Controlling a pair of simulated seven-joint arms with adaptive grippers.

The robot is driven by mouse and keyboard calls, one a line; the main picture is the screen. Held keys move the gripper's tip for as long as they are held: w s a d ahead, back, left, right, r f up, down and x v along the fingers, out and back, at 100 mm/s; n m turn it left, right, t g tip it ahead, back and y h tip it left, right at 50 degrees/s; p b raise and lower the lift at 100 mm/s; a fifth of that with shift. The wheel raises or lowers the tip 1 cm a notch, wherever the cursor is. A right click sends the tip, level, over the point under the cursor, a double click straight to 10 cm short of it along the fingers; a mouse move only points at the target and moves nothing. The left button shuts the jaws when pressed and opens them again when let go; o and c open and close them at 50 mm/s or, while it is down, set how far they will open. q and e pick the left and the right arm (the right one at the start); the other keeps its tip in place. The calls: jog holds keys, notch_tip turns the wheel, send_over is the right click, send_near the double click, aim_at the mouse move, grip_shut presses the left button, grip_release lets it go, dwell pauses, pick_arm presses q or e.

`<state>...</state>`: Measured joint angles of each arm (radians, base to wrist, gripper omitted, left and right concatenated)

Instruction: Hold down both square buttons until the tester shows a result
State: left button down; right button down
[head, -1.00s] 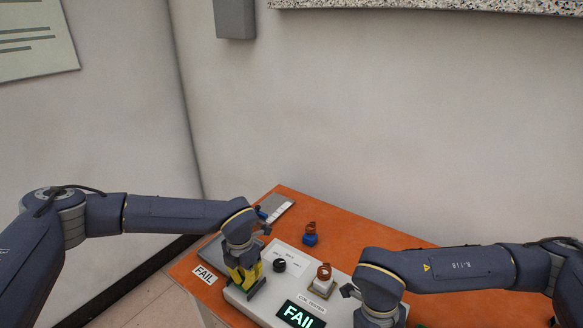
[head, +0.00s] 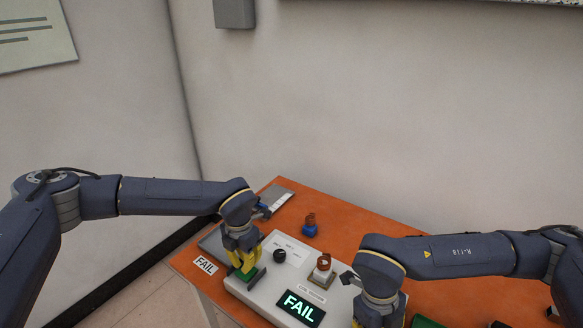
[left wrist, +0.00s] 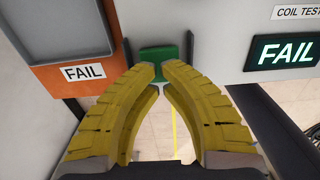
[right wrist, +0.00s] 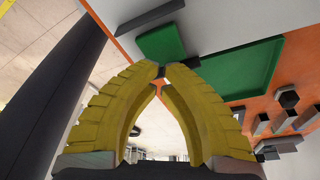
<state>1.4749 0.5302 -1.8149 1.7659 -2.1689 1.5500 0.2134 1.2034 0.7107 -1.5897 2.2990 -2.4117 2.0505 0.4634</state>
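The white coil tester (head: 262,300) stands on the orange table. Its display (head: 301,309) reads FAIL in green, also in the left wrist view (left wrist: 285,52). A copper coil (head: 324,263) stands on its socket. My left gripper (head: 240,267) is shut and empty, its tips just above the left green square button (left wrist: 157,61), between two dark guards. My right gripper (right wrist: 163,70) is shut and empty, its tips close to the right green square button (right wrist: 162,43); in the head view my right arm hides that button. I cannot tell whether the tips touch the buttons.
A black knob (head: 279,256) sits on the tester. A coil on a blue base (head: 310,229) stands behind it. A FAIL label (head: 205,265) marks the table's left edge by a grey area. A green tray (right wrist: 245,70) lies right of the tester, with several dark-and-grey parts beyond it.

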pick_arm(q)
jog(key=shift+r, duration=0.15)
notch_tip(320, 180, up, 8)
pick_arm(e)
notch_tip(320, 180, up, 8)
dwell(1.5)
